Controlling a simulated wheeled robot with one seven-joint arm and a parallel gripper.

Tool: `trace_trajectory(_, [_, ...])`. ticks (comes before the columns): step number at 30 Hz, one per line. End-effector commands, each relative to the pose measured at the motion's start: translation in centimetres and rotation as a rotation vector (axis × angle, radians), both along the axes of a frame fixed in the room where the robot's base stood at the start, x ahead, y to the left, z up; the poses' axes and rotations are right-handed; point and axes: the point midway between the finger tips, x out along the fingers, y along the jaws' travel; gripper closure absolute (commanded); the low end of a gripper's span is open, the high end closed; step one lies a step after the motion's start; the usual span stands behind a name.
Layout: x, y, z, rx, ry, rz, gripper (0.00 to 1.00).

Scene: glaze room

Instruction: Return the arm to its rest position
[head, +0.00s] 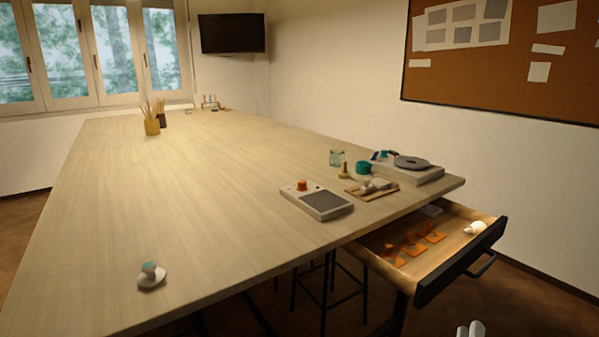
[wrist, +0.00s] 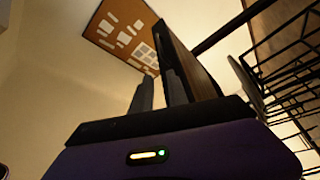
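My gripper (head: 470,329) shows only as two pale fingertips at the bottom edge of the head view, in front of the open drawer (head: 432,284) and below its handle. In the wrist view the two dark fingers of my gripper (wrist: 159,92) stand apart with wall showing between them, and nothing is held. The rest of my arm is hidden in the head view.
The drawer juts out under the table's (head: 190,200) right end, holding orange pieces (head: 412,245) and a white object (head: 475,228). A grey-topped device (head: 318,201) and a turntable-like unit (head: 410,166) stand above it. A wire rack (wrist: 285,80) is at right in the wrist view.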

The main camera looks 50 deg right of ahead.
Motion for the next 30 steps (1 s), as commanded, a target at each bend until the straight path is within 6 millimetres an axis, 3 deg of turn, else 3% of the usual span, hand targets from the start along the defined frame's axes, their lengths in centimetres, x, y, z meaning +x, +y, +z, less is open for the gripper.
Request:
trace_trajectory(10, [4.0, 1.1, -3.0, 0.145, 0.008, 0.191, 0.80])
trace_trajectory(16, [6.9, 4.5, -5.8, 0.285, -0.006, 0.391, 0.80])
trace_trajectory(20, [8.8, 9.1, -7.9, 0.414, -0.037, 0.587, 0.80])
trace_trajectory(24, [9.7, 16.3, -8.8, 0.583, -0.122, 0.842, 0.80])
trace_trajectory(30, [7.5, 24.9, -7.0, 0.807, -0.312, 1.099, 0.80])
